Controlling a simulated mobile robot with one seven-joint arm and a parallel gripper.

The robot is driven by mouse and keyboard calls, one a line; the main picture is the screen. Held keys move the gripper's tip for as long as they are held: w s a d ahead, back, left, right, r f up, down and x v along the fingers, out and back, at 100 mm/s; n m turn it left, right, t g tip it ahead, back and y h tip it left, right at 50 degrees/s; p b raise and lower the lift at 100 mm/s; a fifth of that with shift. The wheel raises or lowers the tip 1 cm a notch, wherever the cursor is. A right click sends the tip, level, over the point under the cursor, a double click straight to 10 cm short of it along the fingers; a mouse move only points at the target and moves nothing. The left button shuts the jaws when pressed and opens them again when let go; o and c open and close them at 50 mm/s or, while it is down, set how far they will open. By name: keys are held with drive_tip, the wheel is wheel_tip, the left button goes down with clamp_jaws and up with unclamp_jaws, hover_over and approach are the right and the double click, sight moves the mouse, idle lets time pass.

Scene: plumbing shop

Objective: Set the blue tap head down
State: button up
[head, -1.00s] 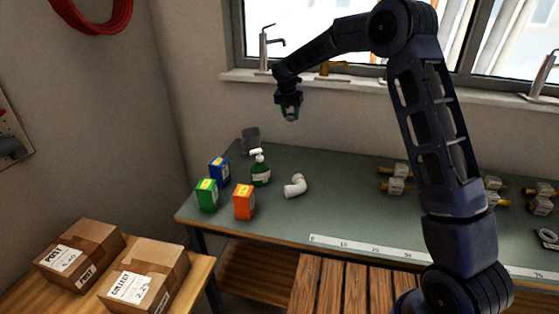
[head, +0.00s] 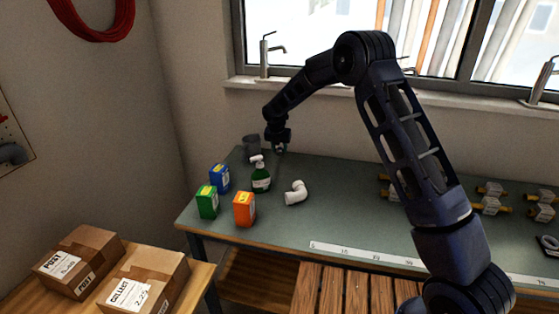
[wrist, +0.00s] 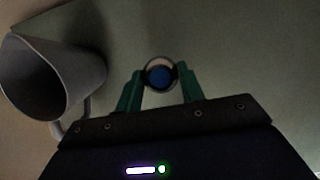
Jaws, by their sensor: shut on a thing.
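The blue tap head (wrist: 160,76) is between the two green fingertips in the wrist view, its round blue face with a pale rim towards the camera. My gripper (wrist: 160,88) is shut on it. In the head view my gripper (head: 279,148) is low over the back left of the green bench (head: 340,170), behind the soap bottle. The tap head is too small there to make out clearly. I cannot tell whether it touches the bench.
A grey mug (wrist: 45,75) is close to the left of my gripper; it also shows in the head view (head: 251,144). A green soap bottle (head: 261,178), blue, green and orange boxes (head: 244,209) and a white pipe elbow (head: 296,193) stand in front. The bench's middle is clear.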

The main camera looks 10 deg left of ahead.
sight(280, 166)
drive_tip(key=shift+f, duration=3)
drive_tip(key=o, duration=1)
drive_tip(key=shift+f, duration=0.1)
